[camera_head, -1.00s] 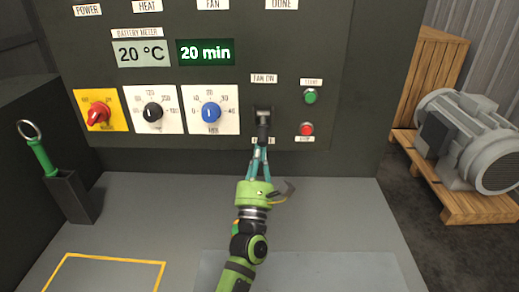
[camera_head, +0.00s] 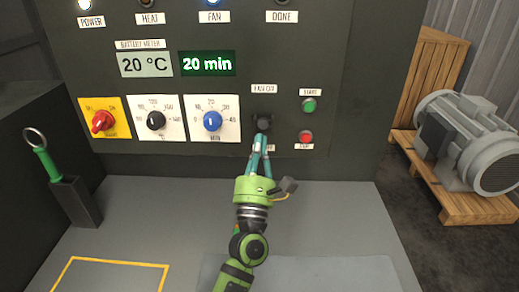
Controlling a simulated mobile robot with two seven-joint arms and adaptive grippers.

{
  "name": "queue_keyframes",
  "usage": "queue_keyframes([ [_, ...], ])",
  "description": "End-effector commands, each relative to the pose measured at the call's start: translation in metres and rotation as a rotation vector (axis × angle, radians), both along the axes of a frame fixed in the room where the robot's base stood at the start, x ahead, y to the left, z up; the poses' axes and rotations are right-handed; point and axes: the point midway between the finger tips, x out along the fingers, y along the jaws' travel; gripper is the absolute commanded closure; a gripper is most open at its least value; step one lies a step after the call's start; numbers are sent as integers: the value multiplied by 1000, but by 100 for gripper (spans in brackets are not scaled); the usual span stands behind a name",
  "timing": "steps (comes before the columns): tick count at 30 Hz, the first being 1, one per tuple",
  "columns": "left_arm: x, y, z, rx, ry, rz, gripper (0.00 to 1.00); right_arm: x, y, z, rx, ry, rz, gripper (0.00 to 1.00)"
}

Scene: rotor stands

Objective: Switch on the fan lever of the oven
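The fan lever (camera_head: 263,123) is a dark lever in a black housing under the FAN ON label (camera_head: 264,89) on the oven's front panel (camera_head: 350,140). Its handle looks short, as if pointing out towards me, and its lower part is hidden by fingertips. My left gripper (camera_head: 261,137) reaches up from below, its teal fingers drawn together at the tips right at the lever's lower edge. I cannot tell whether they touch it. The FAN light (camera_head: 213,3) at the top edge looks lit. My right gripper is not in view.
Red, black and blue knobs (camera_head: 212,121) are left of the lever; green (camera_head: 309,105) and red (camera_head: 306,137) buttons are close on its right. A green-handled tool (camera_head: 47,163) stands in a holder at left. A motor (camera_head: 470,145) rests on a pallet at right.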

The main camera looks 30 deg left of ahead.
Motion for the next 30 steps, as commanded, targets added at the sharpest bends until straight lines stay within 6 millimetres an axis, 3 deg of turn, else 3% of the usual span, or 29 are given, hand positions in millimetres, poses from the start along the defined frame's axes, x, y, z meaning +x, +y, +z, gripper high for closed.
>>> queue_keyframes([
  [12, 0, 1, 15, 1, -3, 1, 100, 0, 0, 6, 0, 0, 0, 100],
  [30, 0, 0, 21, 1, -13, 4, 100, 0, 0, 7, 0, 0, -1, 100],
])
